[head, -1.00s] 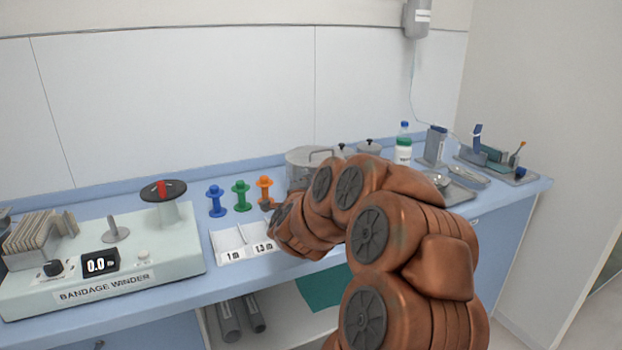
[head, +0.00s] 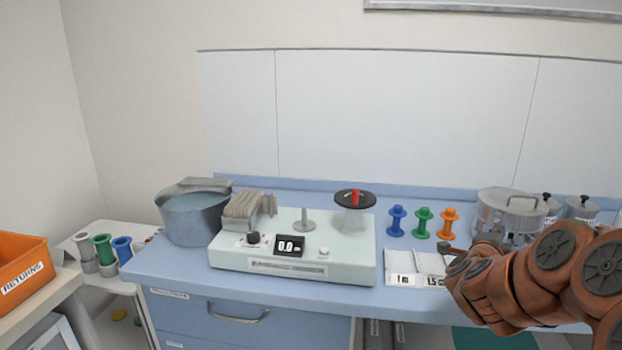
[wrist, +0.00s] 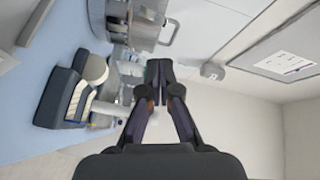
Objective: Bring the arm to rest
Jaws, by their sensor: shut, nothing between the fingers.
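My copper-coloured arm (head: 560,275) reaches in from the right in the head view, bent over the front of the blue counter. Its end, near the steel pot, is partly hidden by the arm's own links there. In the wrist view my gripper (wrist: 159,68) has its dark fingers together, with nothing between them. It points past the counter items towards the wall.
The bandage winder (head: 290,260) stands mid-counter. Blue (head: 397,222), green (head: 423,224) and orange (head: 447,225) spools stand right of it. A steel pot (head: 508,215) is close to my arm. An orange returns bin (head: 20,268) is at far left.

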